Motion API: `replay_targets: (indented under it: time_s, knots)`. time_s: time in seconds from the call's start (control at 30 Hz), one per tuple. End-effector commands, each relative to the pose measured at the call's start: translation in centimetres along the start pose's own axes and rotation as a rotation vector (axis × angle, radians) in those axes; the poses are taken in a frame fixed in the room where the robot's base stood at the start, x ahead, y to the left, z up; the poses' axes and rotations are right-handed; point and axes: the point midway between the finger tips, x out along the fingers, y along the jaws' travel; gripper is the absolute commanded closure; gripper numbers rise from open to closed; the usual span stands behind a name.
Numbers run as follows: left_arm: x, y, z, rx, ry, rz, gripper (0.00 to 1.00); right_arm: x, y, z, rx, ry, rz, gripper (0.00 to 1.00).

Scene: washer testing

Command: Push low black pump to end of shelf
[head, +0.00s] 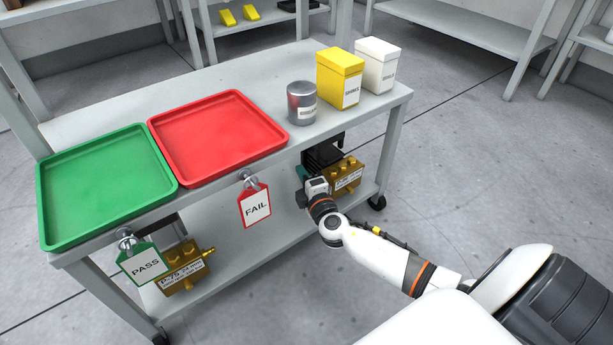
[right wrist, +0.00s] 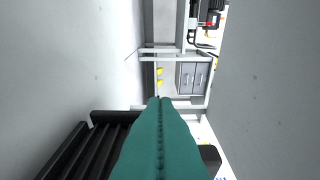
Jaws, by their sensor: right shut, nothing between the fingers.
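The low black pump (head: 322,156) stands on the lower shelf (head: 240,262) of the cart, towards its right end. The tabletop and my gripper hide part of it. In the right wrist view its dark ribbed body (right wrist: 90,152) shows at the lower left, close beside the fingers. My right gripper (head: 301,172) reaches in under the tabletop at the pump's left side. Its teal fingers (right wrist: 160,140) are shut together with nothing between them. I cannot tell whether they touch the pump. My left gripper is not in view.
A brass pump (head: 348,178) stands just in front of the black one. Another brass pump (head: 183,268) is at the shelf's left. FAIL (head: 256,206) and PASS (head: 142,264) tags hang from the front edge. Red (head: 218,136) and green (head: 105,186) trays lie on top.

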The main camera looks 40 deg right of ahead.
Motion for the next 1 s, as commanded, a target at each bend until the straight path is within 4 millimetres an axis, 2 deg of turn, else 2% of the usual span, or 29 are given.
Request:
replay_targets:
  time_s: [0.03, 0.53, 0.7, 1.0]
  knots:
    - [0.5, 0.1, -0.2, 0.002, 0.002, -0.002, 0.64, -1.0, -0.1, -0.1, -0.002, 0.0, 0.005, 1.0]
    - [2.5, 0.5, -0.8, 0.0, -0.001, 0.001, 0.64, -8.8, 0.0, 0.0, -0.001, -0.001, 0.005, 1.0]
    - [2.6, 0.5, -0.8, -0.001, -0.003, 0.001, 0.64, -9.8, 0.0, -0.1, 0.0, 0.0, 0.003, 1.0]
    - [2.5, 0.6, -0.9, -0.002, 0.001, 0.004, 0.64, -9.9, 0.1, 0.0, 0.0, -0.001, 0.003, 1.0]
